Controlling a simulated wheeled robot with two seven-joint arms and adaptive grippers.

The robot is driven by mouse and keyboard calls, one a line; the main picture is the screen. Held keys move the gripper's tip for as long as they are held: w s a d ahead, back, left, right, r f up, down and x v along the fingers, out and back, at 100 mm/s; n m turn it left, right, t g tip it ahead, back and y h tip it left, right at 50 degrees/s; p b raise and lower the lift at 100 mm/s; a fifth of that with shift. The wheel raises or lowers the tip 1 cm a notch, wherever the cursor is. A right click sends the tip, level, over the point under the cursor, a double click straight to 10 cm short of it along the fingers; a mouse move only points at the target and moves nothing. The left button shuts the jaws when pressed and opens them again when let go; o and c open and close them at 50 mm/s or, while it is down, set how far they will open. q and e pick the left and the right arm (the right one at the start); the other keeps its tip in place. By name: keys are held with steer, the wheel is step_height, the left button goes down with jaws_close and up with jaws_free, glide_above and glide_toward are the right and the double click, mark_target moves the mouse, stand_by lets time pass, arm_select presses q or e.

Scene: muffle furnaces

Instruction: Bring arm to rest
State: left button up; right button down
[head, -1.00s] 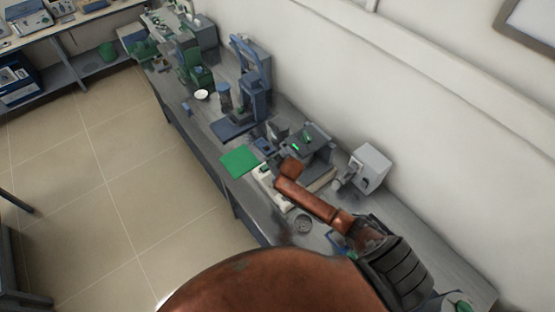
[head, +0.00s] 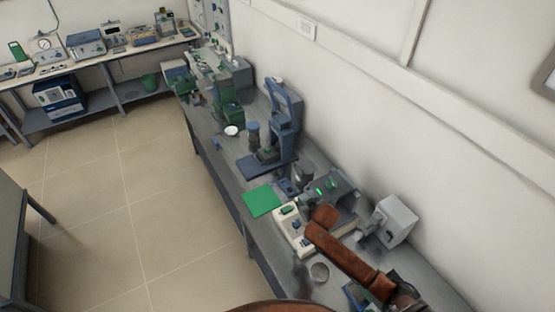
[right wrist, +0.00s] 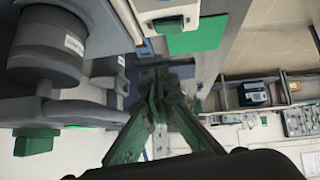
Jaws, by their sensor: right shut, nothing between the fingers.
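My right arm (head: 345,260) reaches in from the bottom right of the head view, its red-brown link over the bench. I cannot make out its fingers clearly there. In the right wrist view my right gripper (right wrist: 158,88) shows with its green fingers drawn together, shut and empty. It is apart from the grey device with a labelled cylinder (right wrist: 45,50) at the left of that view. My left gripper is not in view.
A wall stands close behind. The tiled floor (head: 100,220) is clear.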

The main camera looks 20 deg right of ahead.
steer(key=shift+a+p+x, duration=0.15)
steer(key=shift+a+x, duration=0.15)
steer(key=shift+x, duration=1.2)
steer(key=shift+a+p+x, duration=0.1)
steer(key=shift+a+x, duration=0.2)
steer(key=shift+x, duration=1.2)
steer(key=shift+a+p+x, duration=0.15)
steer(key=shift+a+x, duration=0.15)
steer(key=shift+x, duration=1.2)
steer(key=shift+s+f, duration=0.1)
